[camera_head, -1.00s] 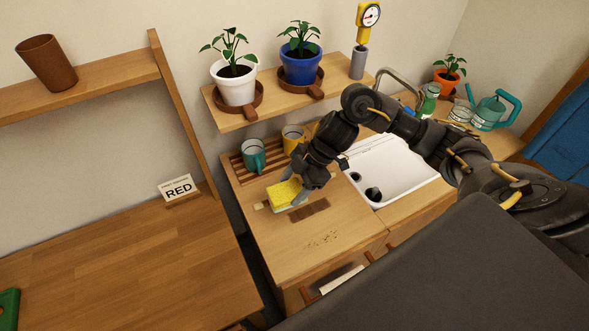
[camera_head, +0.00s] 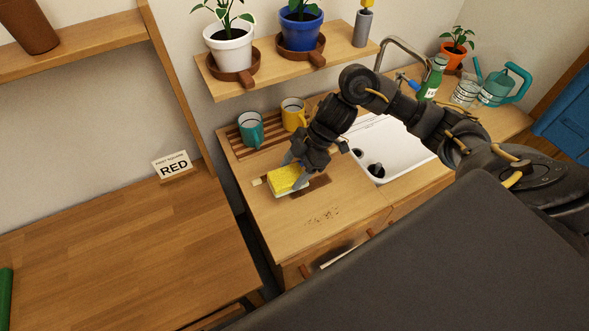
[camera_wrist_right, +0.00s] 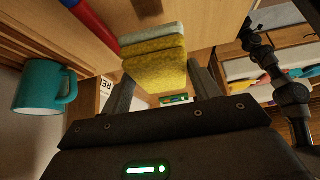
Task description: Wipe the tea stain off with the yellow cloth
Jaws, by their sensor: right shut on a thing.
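The yellow cloth (camera_head: 287,179) is a thick folded yellow pad with a pale layer on one side. My right gripper (camera_head: 293,177) is shut on it, just over the left counter beside a dark brown strip. In the right wrist view the cloth (camera_wrist_right: 155,60) sits between the two fingers of my right gripper (camera_wrist_right: 163,85). The tea stain (camera_head: 322,216) is a patch of small brown specks on the counter, in front of the cloth and apart from it. A dark jointed arm (camera_wrist_right: 290,92), seemingly my left one, shows in the right wrist view; its jaws are unclear.
A teal mug (camera_head: 250,130) and a yellow mug (camera_head: 293,113) stand on a slatted rack behind the cloth. A white sink (camera_head: 395,150) lies to the right. A shelf (camera_head: 225,87) with potted plants hangs above. The counter around the stain is clear.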

